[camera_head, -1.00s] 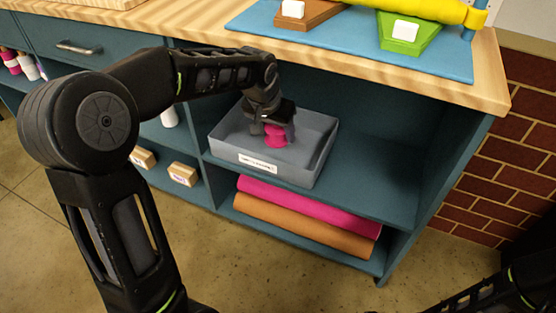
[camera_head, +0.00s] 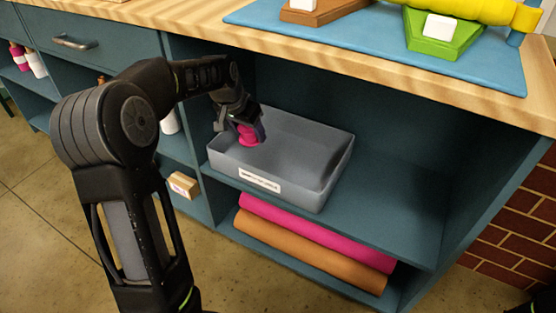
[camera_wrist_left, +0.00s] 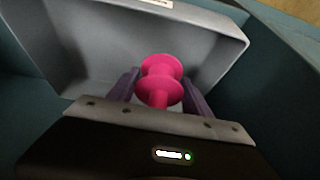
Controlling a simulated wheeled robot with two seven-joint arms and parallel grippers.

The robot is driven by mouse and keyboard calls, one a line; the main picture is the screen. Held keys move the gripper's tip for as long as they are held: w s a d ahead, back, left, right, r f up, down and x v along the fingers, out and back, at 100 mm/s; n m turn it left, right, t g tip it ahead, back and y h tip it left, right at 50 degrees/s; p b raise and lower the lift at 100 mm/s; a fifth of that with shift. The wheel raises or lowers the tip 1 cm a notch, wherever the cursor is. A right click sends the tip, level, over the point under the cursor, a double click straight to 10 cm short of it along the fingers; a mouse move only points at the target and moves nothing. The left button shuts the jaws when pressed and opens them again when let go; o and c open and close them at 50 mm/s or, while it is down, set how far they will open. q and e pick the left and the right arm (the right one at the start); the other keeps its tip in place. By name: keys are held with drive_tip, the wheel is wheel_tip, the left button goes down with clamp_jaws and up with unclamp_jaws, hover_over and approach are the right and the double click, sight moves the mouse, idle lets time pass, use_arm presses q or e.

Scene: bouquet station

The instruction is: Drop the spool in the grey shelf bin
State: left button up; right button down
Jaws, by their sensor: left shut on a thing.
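A pink spool (camera_head: 249,136) is held between the fingers of my left gripper (camera_head: 246,130). In the left wrist view the spool (camera_wrist_left: 160,80) shows between the two purple-grey fingers of the left gripper (camera_wrist_left: 162,88). The grey bin (camera_head: 325,190) stands on the upper shelf under the counter, with a white label on its front. The gripper and spool are over the left part of the bin. The wrist view shows the bin's inside (camera_wrist_left: 100,45) beyond the spool and no other thing in the part seen. My right gripper is not in view.
The wooden counter (camera_head: 400,75) overhangs the shelf and carries a blue mat (camera_head: 290,28). A pink roll (camera_head: 310,230) and a brown roll (camera_head: 310,258) lie on the shelf below. Shelf room to the right of the bin (camera_head: 395,215) is free.

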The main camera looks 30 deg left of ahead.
use_arm(q)
drive_tip(key=b, duration=0.2)
hover_over(254, 162)
drive_tip(key=s, duration=0.1)
drive_tip(key=f, duration=0.4)
drive_tip(key=shift+s+f, duration=0.15)
drive_tip(key=shift+s, duration=0.05)
drive_tip(key=shift+d+f, duration=0.1)
drive_tip(key=shift+f, duration=0.2)
drive_tip(key=shift+f, duration=0.1)
drive_tip(key=shift+f+b, duration=1.1)
drive_tip(key=shift+f, duration=1.3)
drive_tip(key=shift+f, duration=0.15)
drive_tip(key=o, duration=1.6)
drive_tip(key=shift+c, duration=0.2)
